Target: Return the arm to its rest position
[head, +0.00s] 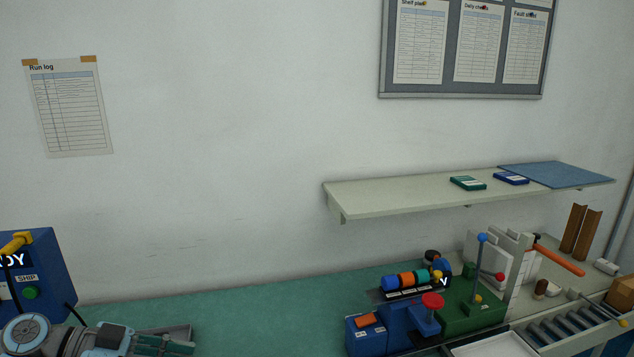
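My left arm comes in at the bottom left corner, and my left gripper (166,345) is low over the green bench top (250,312). Its fingers point right, and its lower part is cut off by the frame edge. Whether the fingers are apart or together is unclear, and I see no object clearly between them. My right arm and gripper are not in view.
A blue box (48,262) marked SHIP stands left, behind my arm. A blue and green fixture (425,310) stands right, below a wall shelf (400,197). The middle bench is clear.

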